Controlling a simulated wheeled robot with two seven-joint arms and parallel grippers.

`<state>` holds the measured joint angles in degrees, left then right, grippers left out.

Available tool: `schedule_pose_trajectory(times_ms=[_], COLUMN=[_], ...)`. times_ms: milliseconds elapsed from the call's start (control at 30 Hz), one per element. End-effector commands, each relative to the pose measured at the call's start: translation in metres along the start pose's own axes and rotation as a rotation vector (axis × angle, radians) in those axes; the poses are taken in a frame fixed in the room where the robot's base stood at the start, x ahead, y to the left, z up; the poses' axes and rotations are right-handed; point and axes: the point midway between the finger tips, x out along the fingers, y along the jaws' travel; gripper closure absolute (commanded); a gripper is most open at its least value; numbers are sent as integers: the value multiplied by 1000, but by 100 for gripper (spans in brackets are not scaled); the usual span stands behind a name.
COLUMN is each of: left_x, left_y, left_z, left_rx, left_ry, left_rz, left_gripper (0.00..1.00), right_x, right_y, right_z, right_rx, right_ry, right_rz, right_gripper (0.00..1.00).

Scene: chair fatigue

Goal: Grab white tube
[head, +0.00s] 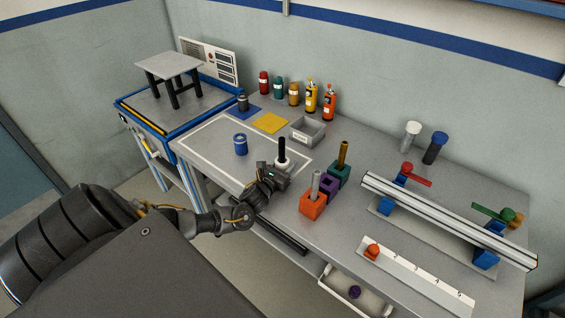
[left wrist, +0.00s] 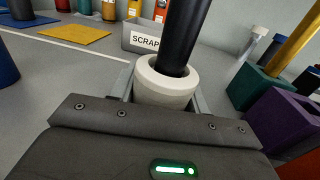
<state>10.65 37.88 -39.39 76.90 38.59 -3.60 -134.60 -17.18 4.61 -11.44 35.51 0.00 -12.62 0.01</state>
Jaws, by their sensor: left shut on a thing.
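The white tube (left wrist: 165,88) is a short, thick-walled white collar around the lower part of a black rod (left wrist: 184,38). My left gripper (head: 281,171) is shut on the white tube, with a finger on each side of it in the left wrist view. In the head view the tube (head: 281,164) shows as a small pale band below the upright black rod, with its lower part hidden by my gripper. My right gripper is not in view.
A grey scrap bin (head: 308,131) is behind. A long rail (head: 440,217) lies at the right.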

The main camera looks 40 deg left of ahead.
Motion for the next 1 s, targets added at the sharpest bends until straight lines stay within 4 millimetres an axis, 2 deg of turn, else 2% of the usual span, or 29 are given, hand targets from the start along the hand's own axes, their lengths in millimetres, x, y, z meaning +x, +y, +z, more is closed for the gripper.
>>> schedule_pose_trajectory(times_ms=[267,567,867,933,1000], left_x=[0,0,-40,-52,-71], left_y=[0,0,5,5,7], left_z=[5,33,79,93,97], left_rx=[0,0,1,0,0], left_ry=[-3,-4,-3,-2,2], left_rz=[0,-2,-3,-4,-5], left_gripper=[77,77,77,77,77], right_x=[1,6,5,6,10], right_y=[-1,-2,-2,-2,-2], right_z=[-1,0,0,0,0], right_rx=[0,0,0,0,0], right_ry=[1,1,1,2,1], right_rz=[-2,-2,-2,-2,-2], right_gripper=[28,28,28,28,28])
